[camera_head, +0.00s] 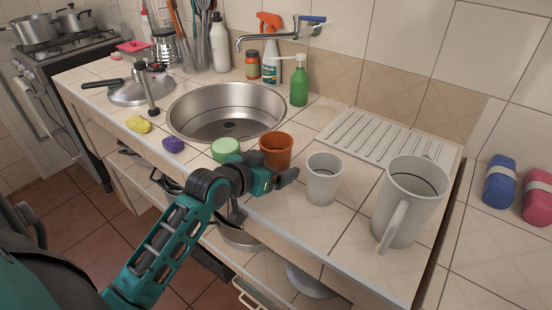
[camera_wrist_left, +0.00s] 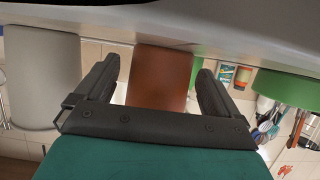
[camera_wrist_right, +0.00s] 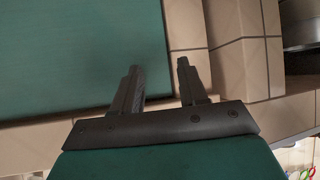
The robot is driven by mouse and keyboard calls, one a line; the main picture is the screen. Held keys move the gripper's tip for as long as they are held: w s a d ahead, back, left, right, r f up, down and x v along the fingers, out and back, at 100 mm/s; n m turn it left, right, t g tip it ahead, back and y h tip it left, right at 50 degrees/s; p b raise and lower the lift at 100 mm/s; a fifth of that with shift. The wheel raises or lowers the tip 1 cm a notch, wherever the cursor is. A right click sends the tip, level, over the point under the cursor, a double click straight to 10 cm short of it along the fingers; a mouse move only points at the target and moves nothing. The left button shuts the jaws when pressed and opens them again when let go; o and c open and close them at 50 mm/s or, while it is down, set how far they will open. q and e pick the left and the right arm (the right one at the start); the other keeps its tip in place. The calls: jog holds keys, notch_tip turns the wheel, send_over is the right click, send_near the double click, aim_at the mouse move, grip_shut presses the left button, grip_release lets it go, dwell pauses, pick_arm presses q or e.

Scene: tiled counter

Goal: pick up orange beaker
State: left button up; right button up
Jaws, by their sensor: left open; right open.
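The orange beaker (camera_head: 277,147) stands upright on the tiled counter, in front of the sink's right side. In the left wrist view the beaker (camera_wrist_left: 162,75) shows between the two fingers. My left gripper (camera_head: 281,175) is open, low over the counter at the near side of the beaker. The fingers are not closed on it, and I cannot tell how far they reach along its sides. My right gripper (camera_wrist_right: 159,68) is open and empty in the right wrist view, and is outside the head view.
A green round object (camera_head: 226,149) is close left of the beaker, and a white cup (camera_head: 322,178) is close right. A large grey-white jug (camera_head: 409,200) stands further right. The sink (camera_head: 227,112) lies behind; a purple sponge (camera_head: 173,145) and yellow sponge (camera_head: 138,124) lie left.

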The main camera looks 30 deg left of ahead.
pick_arm(q)
jog(key=shift+c, duration=0.3)
jog(key=c, duration=1.1)
jog(key=shift+r, duration=0.15)
notch_tip(320, 180, up, 20)
jog(key=shift+f, duration=0.1)
